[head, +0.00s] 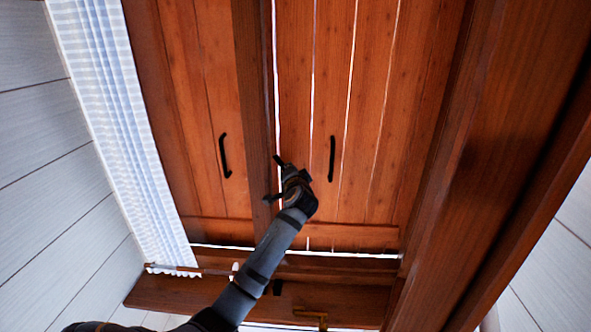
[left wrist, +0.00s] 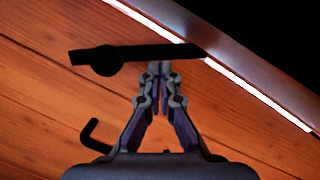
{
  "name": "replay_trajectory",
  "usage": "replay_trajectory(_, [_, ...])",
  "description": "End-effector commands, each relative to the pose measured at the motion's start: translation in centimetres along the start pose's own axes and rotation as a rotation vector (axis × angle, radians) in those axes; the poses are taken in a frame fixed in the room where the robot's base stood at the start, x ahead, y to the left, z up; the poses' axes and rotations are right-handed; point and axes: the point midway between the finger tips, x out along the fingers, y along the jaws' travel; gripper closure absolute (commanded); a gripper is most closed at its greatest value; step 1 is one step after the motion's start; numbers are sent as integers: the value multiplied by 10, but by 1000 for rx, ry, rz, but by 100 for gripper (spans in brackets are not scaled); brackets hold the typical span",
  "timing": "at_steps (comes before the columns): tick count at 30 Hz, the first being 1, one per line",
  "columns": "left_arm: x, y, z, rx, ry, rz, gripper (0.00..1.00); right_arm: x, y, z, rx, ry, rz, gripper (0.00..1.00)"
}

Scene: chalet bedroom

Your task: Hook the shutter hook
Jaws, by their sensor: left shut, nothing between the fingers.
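The shutter hook (left wrist: 135,53) is a black bar with a round pivot, lying across the plank face in the left wrist view. Its right end reaches the edge of the dark wood upright (left wrist: 225,30). My left gripper (left wrist: 160,68) is shut and empty, its tips at the bar's lower edge; I cannot tell if they touch. In the head view my left gripper (head: 284,174) is at the seam between the left shutter (head: 205,90) and the right shutter (head: 340,80), partly hiding the hook. Both shutters look closed. My right gripper is not in view.
Black pull handles sit on the left shutter (head: 224,156) and the right shutter (head: 332,158). A wooden sill (head: 345,298) with a brass-coloured piece (head: 311,315) lies below. A pale curtain (head: 125,130) hangs left; a thick wooden frame (head: 470,160) stands right.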

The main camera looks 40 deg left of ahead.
Motion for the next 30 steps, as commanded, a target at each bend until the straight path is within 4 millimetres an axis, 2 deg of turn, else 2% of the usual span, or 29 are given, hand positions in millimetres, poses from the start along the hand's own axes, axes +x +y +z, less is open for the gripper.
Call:
replay_trajectory(12, [2,1,10,2,0,0,100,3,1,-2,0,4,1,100])
replay_trajectory(30, [3,1,10,2,0,0,100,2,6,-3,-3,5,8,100])
